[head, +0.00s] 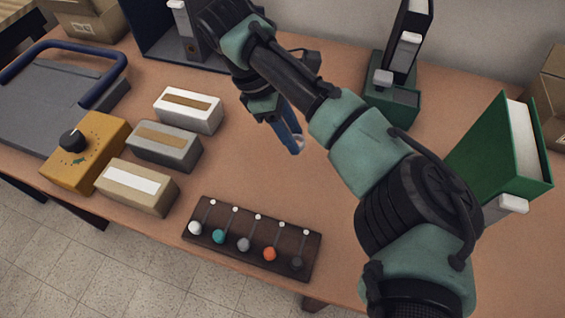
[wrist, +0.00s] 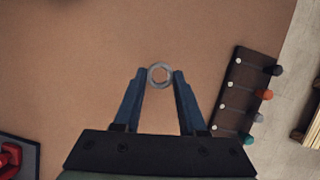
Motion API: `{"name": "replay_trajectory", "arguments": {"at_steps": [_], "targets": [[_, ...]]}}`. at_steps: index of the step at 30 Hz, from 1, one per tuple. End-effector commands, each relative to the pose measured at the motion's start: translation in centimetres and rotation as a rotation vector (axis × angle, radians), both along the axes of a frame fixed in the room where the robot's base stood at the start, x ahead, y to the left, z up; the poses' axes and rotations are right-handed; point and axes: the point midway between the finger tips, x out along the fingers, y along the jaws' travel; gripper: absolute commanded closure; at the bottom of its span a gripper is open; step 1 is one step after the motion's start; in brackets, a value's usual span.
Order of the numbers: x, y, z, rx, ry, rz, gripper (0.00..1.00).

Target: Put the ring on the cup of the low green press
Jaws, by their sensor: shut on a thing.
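A small grey metal ring (wrist: 160,66) sits between the fingertips of my gripper (wrist: 160,78) in the wrist view, its hole facing the camera. My gripper is shut on it, above bare table. In the head view my gripper (head: 293,142) hangs near the middle of the table, partly hidden by my arm. A press with a green base (head: 393,103) and a tall dark column stands at the back, right of my gripper. A grey block shows on it; I cannot make out a cup. Another green piece (head: 495,150) with a grey handle stands at the right.
A dark board (head: 258,238) with several coloured knobs lies at the front. Three boxes (head: 163,146) and a yellow dial box (head: 84,150) stand left. A dark blue-grey unit (head: 150,30) stands at the back. The table between the boxes and my gripper is clear.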

Motion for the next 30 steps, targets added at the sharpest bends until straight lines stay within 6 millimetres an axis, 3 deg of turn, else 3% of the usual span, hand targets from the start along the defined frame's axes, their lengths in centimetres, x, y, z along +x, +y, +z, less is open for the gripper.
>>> {"name": "replay_trajectory", "arguments": {"at_steps": [1, 6, 13, 21, 30], "targets": [[0.9, 0.3, -0.6, -0.001, -0.007, 0.11, 1.0], [2.8, 1.4, 1.2, -0.003, -0.005, 0.441, 1.0], [3.8, 2.4, 2.7, -0.001, 0.001, 0.678, 1.0], [3.8, 2.5, -1.7, 0.002, 0.006, 0.704, 1.0], [3.8, 2.4, -4.5, 0.001, 0.006, 0.7, 1.0]]}}
